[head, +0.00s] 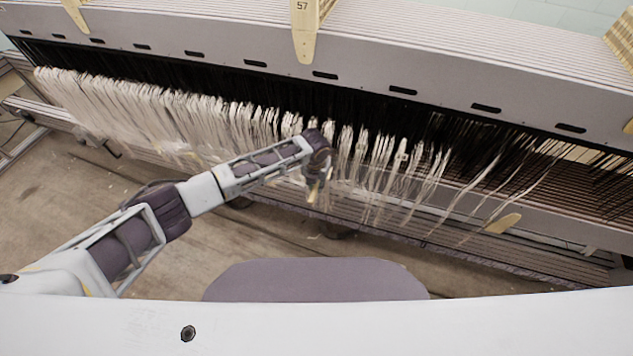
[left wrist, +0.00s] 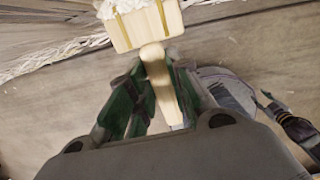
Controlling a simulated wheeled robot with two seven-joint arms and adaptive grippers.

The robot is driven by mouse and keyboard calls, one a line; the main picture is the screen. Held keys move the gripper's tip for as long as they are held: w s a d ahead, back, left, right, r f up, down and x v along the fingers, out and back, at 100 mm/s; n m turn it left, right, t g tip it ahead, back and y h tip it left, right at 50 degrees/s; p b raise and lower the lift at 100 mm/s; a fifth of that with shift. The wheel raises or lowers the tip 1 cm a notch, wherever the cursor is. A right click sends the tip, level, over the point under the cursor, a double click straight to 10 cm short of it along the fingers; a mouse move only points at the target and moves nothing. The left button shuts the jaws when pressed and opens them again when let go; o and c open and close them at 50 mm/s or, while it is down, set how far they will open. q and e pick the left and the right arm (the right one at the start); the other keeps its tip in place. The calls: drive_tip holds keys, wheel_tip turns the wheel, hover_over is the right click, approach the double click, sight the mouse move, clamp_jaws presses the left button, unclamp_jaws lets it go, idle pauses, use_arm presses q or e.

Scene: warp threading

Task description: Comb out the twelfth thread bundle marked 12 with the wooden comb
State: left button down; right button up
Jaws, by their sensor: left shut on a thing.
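My left gripper (left wrist: 158,100) is shut on the handle of the wooden comb (left wrist: 145,27). In the left wrist view the comb's broad head points up, with white thread at its top edge. In the head view my left gripper (head: 314,185) hangs in front of the row of white thread bundles (head: 170,115), near the middle of the loom. Most of the comb is hidden there behind the wrist. I cannot read a mark 12 on any bundle. Whether the comb's teeth are in the threads cannot be told. My right gripper is not in view.
The loom's grey frame (head: 420,65) with dark warp threads runs across the back. A wooden piece marked 57 (head: 304,30) hangs at the top. The floor (head: 60,195) at left is clear.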

use_arm(q)
drive_tip(key=shift+w+f+b, duration=0.1)
drive_tip(key=shift+f+b, duration=0.35)
drive_tip(key=shift+f, duration=0.55)
drive_tip(key=shift+f, duration=0.15)
drive_tip(key=shift+f+b, duration=1.15)
drive_tip(key=shift+f, duration=0.55)
drive_tip(key=shift+f, duration=0.1)
drive_tip(key=shift+w+f+b, duration=0.2)
drive_tip(key=shift+f+b, duration=1.25)
drive_tip(key=shift+f, duration=0.2)
drive_tip(key=shift+d, duration=0.1)
drive_tip(key=shift+f+b, duration=1.3)
drive_tip(key=shift+f, duration=0.45)
